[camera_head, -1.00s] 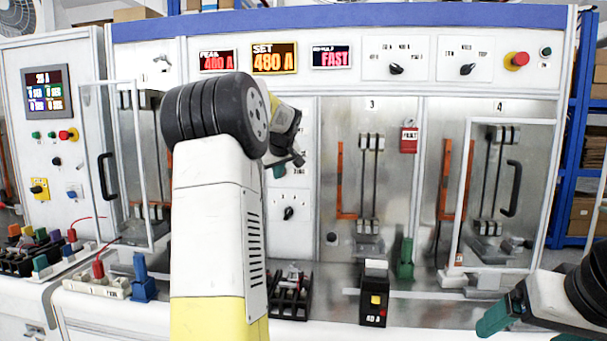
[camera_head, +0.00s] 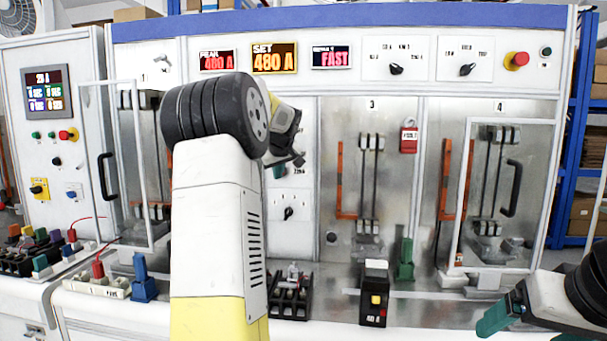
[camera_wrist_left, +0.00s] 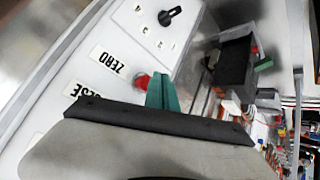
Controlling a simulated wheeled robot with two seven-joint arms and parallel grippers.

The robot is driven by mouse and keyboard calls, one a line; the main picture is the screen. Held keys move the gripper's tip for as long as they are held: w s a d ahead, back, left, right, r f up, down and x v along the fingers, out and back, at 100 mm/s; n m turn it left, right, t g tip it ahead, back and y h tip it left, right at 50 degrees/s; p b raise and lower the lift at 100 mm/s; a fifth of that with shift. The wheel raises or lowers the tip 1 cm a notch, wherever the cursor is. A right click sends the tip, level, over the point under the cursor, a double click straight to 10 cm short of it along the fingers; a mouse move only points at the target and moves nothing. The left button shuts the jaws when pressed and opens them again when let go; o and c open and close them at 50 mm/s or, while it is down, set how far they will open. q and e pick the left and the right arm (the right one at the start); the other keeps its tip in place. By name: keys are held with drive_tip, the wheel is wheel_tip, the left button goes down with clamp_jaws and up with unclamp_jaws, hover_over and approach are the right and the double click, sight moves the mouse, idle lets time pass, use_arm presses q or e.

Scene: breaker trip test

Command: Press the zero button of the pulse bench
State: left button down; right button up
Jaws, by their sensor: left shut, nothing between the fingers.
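In the left wrist view a pale panel carries a ZERO label (camera_wrist_left: 110,62) with a red button (camera_wrist_left: 141,82) beside it. The green fingers of my left gripper (camera_wrist_left: 162,92) are shut and empty, with their tips right beside the red button. I cannot tell whether they touch it. A second label (camera_wrist_left: 82,95), partly cut off, lies lower left. In the head view my left arm hides this part of the panel, and only a bit of a green fingertip (camera_head: 279,172) shows. My right gripper (camera_head: 535,325) is at the lower right, its teal fingers apart, partly cut off.
A dark selector knob (camera_wrist_left: 170,15) sits on the same panel. A black box with red and yellow buttons (camera_head: 374,295) stands on the bench ledge.

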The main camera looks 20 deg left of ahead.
use_arm(q)
drive_tip(key=shift+w+a, duration=0.1)
drive_tip(key=shift+w, duration=0.35)
drive_tip(key=shift+w+a, duration=0.1)
drive_tip(key=shift+w, duration=0.35)
idle(0.8)
drive_tip(key=shift+s, duration=0.1)
drive_tip(key=shift+s+d, duration=0.2)
drive_tip(key=shift+s, duration=0.6)
drive_tip(key=s, duration=0.2)
drive_tip(key=s+d, duration=0.1)
drive_tip(key=s, duration=0.2)
drive_tip(key=shift+d, duration=0.1)
drive_tip(key=shift+w, duration=0.1)
idle(0.7)
